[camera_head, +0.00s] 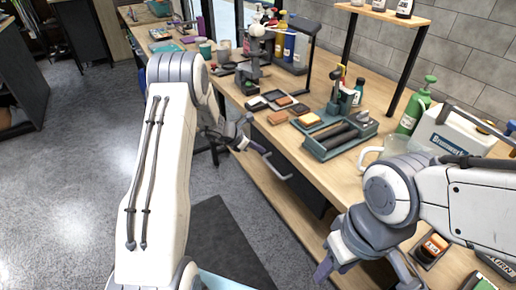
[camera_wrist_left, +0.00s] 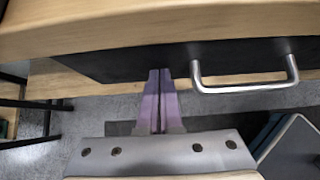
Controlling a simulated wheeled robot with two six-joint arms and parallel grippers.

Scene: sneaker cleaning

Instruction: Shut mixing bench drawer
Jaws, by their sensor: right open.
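The mixing bench drawer has a dark front (camera_head: 300,186) under the wooden bench top, with a silver bar handle (camera_head: 276,168). In the left wrist view the dark front (camera_wrist_left: 130,62) lies beneath the top's edge, and the handle (camera_wrist_left: 245,88) is right of my fingers. The front looks close to flush; I cannot tell whether a gap remains. My left gripper (camera_head: 264,152) has its purple fingers (camera_wrist_left: 159,74) together and empty, tips at or very near the front's lower edge, left of the handle. Contact is unclear. My right gripper (camera_head: 362,272) is open and empty at the bench's front right.
A lower wooden shelf (camera_head: 262,186) runs below the drawer. Grey floor (camera_head: 75,150) is open at left.

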